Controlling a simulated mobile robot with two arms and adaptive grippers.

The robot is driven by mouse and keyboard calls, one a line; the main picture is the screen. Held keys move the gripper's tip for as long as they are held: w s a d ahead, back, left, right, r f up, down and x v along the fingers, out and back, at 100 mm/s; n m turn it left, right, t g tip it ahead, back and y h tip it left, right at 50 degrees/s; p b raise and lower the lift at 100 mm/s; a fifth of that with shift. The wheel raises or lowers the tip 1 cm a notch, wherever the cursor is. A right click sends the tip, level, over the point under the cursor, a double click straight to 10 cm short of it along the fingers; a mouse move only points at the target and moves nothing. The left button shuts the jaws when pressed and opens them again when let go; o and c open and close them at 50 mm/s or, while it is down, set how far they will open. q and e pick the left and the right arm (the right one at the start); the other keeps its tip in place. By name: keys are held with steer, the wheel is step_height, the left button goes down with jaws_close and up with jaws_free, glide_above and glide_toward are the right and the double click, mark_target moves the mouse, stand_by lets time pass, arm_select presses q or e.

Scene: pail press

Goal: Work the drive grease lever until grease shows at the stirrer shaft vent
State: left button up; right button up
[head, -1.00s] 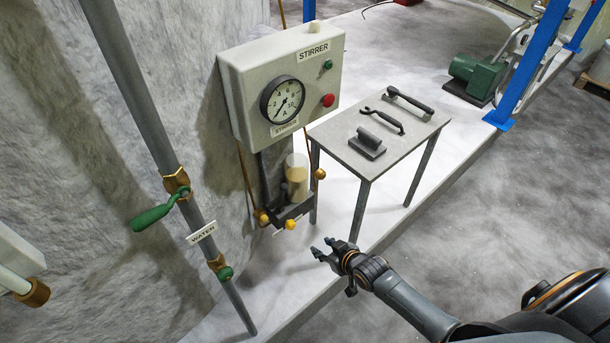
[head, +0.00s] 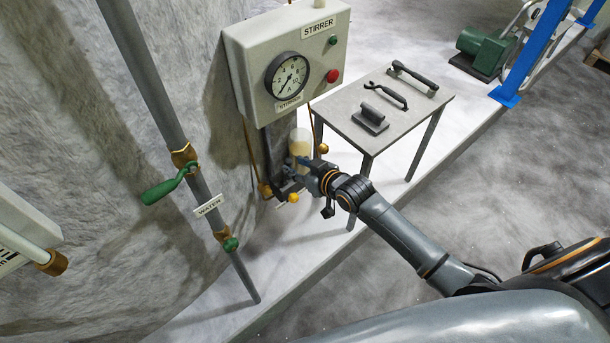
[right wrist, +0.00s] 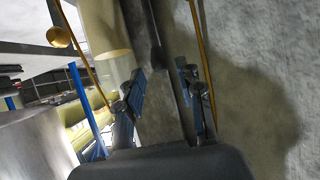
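The greaser (head: 299,143) hangs below the stirrer box, with a clear cylinder of beige grease, a dark bracket and brass-yellow fittings. In the head view my right gripper (head: 295,172) is at its lower front and covers part of it. In the right wrist view the right gripper (right wrist: 163,88) has its fingers apart, with the grey mounting plate (right wrist: 163,115) and a dark bar (right wrist: 150,28) beyond the gap. The grease cylinder (right wrist: 116,68) is left of the fingers. I cannot make out the lever's grip or the shaft vent. My left gripper is out of view.
The stirrer box (head: 250,85) carries a dial (head: 288,77), a green button and a red button. A small table (head: 350,131) with several dark tools stands to the right. A water pipe (head: 150,85) with a green-handled valve (head: 162,190) stands left. The floor at front is clear.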

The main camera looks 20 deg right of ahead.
mark_target(290, 163)
steer(key=b+x, duration=0.2)
steer(key=x, duration=0.1)
steer(key=shift+f, duration=0.3)
steer(key=shift+r, duration=0.25)
steer(key=shift+c, duration=1.3)
steer(key=c, duration=0.5)
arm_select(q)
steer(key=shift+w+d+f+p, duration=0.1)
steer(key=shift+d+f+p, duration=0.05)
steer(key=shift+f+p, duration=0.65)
arm_select(e)
steer(key=s, duration=0.1)
steer(key=s+d+f, duration=0.1)
steer(key=s, duration=0.1)
steer(key=s+f, duration=0.1)
steer(key=shift+s+d, duration=0.25)
steer(key=shift+d, duration=0.1)
steer(key=shift+f, duration=0.1)
jaws_close()
